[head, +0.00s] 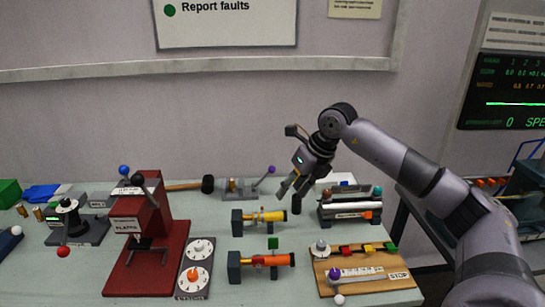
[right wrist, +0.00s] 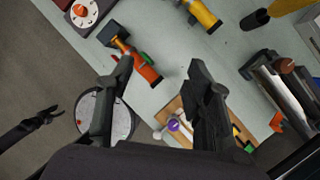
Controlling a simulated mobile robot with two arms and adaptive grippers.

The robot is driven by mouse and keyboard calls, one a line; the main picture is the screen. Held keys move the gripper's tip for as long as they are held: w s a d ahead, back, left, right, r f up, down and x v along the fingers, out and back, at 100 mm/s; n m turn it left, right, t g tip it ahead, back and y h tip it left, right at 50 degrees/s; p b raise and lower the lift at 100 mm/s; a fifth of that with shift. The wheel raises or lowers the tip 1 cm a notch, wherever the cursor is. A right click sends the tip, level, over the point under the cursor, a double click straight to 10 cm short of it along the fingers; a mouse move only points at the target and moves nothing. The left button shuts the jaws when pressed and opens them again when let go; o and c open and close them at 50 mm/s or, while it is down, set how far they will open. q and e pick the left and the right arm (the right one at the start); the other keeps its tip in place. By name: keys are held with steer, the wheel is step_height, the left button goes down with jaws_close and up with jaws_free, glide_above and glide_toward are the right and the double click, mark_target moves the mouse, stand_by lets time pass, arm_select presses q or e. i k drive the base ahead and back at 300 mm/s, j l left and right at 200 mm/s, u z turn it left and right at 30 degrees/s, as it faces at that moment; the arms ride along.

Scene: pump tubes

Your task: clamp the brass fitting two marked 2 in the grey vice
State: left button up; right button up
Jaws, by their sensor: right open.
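Two small brass fittings (head: 30,212) stand at the far left of the bench; their marks are too small to read. A grey fixture (head: 240,188) with a purple-knobbed lever sits at the back middle, and a dark grey one (head: 78,229) with a red-knobbed lever sits at the left; I cannot tell which is the vice. My right gripper (head: 293,189) is open and empty above the bench, right of the purple-knobbed fixture and far from the fittings. It also shows open in the right wrist view (right wrist: 160,68). A dark claw, seemingly my left gripper (right wrist: 52,112), shows small in that view.
A red press (head: 128,235) stands between the fittings and my right gripper. Yellow (head: 268,215) and orange (head: 270,260) tubes lie below the gripper. A wooden board (head: 365,272) and a tube rack (head: 350,208) are at the right. A mallet (head: 190,186) lies behind.

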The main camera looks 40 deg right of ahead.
mark_target(271, 169)
steer(key=i+l, duration=0.8)
steer(key=l, duration=0.15)
